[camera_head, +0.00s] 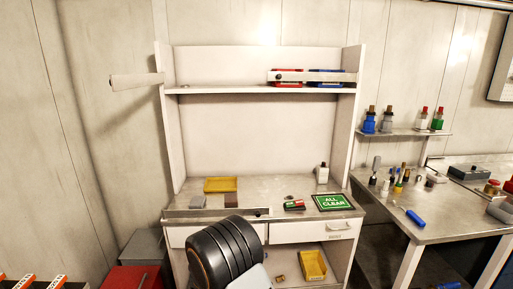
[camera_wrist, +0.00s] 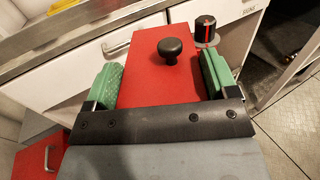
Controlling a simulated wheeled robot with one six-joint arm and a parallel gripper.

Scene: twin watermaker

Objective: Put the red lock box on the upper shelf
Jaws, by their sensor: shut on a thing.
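In the wrist view the red lock box (camera_wrist: 150,75) lies between the green pads of my gripper (camera_wrist: 163,78), which is shut on it. A round black knob (camera_wrist: 170,48) stands on its red face. The box's lower part is hidden by my gripper's dark bar. In the head view my black ribbed arm (camera_head: 222,255) is in front of the desk, and the held box is hidden. The upper shelf (camera_head: 225,90) runs across the hutch, well above the desktop. Its left and middle parts look mostly bare.
A red bin (camera_head: 287,72) and a blue bin (camera_head: 325,73) stand on the shelf's right, behind a pale rail (camera_head: 310,77). A pale bar (camera_head: 136,80) juts out left. The desktop holds a yellow tray (camera_head: 221,185), a white bottle (camera_head: 322,173) and a green sign (camera_head: 334,202).

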